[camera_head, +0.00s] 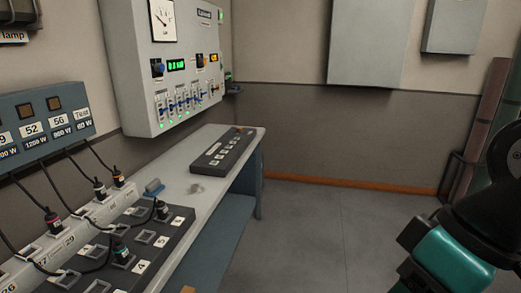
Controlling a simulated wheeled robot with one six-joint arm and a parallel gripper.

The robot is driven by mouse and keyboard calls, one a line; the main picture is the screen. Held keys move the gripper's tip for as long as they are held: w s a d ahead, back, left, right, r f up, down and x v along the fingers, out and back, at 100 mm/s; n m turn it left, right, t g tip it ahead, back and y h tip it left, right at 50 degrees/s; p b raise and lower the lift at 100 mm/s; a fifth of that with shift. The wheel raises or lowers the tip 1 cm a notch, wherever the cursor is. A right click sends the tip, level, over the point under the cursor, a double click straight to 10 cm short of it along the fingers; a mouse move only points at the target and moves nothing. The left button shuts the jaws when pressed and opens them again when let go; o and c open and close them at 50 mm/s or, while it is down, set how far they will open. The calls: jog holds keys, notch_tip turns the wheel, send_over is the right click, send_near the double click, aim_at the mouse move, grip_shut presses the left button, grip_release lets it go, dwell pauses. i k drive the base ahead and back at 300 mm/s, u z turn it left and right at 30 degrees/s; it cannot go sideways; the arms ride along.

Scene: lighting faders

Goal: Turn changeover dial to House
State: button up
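A pale grey wall cabinet (130,60) hangs on the left wall, with a gauge, green displays and a row of faders. A dark knob (157,68) sits left of the larger green display. A second dark knob (200,60) sits beside a small lit display further right. A small dial-like part (214,88) is at the lower right of the cabinet front. The labels are too small to read, so I cannot tell which is the changeover dial or where it points. My teal and black arm shows at the lower right, well apart from the cabinet; my gripper is not visible.
A grey bench (215,180) stands below the cabinet with a dark button console (222,150) on it. A patch panel (125,245) with plugs and cables fills the lower left. The floor (330,225) to the right of the bench is clear. Pipes stand at the far right.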

aim_at(202, 61)
jog(key=u, duration=0.1)
jog(key=i, duration=2.1)
jog(key=u, duration=0.4)
jog(key=i, duration=1.3)
jog(key=u, duration=0.25)
